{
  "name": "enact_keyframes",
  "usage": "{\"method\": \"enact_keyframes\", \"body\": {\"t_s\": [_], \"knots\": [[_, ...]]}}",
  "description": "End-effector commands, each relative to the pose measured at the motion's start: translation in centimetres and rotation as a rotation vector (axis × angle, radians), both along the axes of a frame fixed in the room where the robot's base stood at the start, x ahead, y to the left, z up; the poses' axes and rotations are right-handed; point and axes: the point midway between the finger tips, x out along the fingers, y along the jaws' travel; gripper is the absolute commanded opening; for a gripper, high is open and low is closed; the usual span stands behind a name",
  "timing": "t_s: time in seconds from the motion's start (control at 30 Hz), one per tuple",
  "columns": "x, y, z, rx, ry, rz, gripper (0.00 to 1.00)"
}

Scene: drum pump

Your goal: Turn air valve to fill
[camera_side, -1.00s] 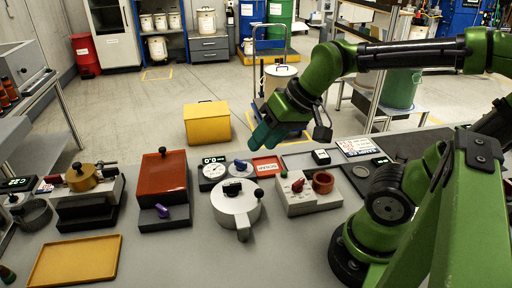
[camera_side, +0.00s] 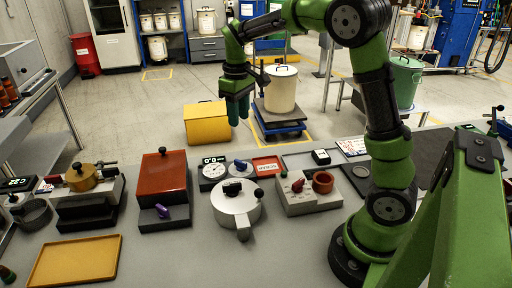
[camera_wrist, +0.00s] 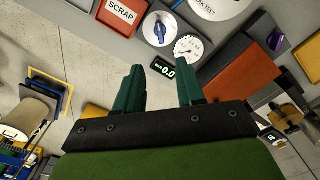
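A blue-handled knob on a pale round plate (camera_side: 240,166), which looks like the air valve, sits at the back of the bench beside a white dial gauge (camera_side: 213,171). A display above the gauge reads 0.0. In the wrist view the blue knob (camera_wrist: 160,29) is at the top, left of the gauge (camera_wrist: 188,48). My gripper (camera_side: 238,122) points down, high above and behind the blue knob. In the wrist view its two green fingers (camera_wrist: 159,78) are apart with nothing between them.
A yellow box (camera_side: 207,123) stands behind the bench.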

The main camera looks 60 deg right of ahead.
Motion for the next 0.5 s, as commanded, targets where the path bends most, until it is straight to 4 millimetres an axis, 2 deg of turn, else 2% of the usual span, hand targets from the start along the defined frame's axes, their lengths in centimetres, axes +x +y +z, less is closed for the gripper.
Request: {"method": "enact_keyframes", "body": {"t_s": [0.5], "knots": [[-0.1, 0.0, -11.1, 0.001, 0.004, -0.004, 0.38]]}}
